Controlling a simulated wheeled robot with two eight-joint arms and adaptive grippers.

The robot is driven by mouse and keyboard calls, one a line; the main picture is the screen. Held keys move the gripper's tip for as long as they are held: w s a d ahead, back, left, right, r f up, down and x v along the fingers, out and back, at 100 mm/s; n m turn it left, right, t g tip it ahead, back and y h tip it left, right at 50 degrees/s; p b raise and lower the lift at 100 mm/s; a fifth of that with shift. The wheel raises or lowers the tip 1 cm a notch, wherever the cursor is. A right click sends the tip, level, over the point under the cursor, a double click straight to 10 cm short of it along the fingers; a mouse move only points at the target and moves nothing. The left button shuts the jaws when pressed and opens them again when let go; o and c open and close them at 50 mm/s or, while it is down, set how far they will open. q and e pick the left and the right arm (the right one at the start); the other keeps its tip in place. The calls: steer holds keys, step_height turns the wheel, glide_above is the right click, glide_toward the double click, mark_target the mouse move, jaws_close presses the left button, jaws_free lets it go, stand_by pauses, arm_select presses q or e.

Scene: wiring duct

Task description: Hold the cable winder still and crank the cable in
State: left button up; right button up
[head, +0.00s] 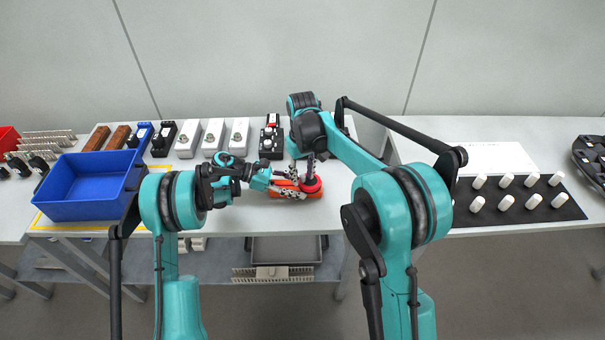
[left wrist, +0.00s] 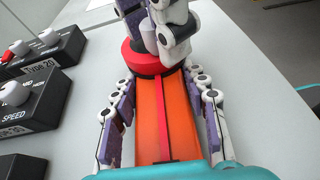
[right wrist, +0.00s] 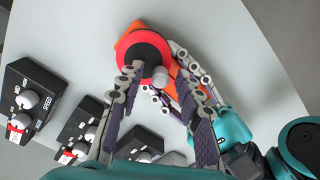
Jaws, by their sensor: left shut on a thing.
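The cable winder has an orange base (left wrist: 166,120) with a red strip along it and a red and black spool (right wrist: 146,52) at its far end. A pale grey crank knob (right wrist: 160,76) stands on the spool. My left gripper (head: 287,187) is shut on the sides of the orange base, which lies on the table. My right gripper (right wrist: 156,80) comes down over the spool, its fingers apart on either side of the knob. Whether they touch it I cannot tell. No cable can be made out in these views.
A blue bin (head: 90,188) stands at the left. A row of switch boxes (head: 214,137) runs along the back of the table, with black knob boxes (right wrist: 35,100) close to the winder. A dark mat (head: 520,200) with several white pegs lies on the right table.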

jaws_close()
steer(key=shift+w+m, duration=0.1)
steer(key=shift+m, duration=0.2)
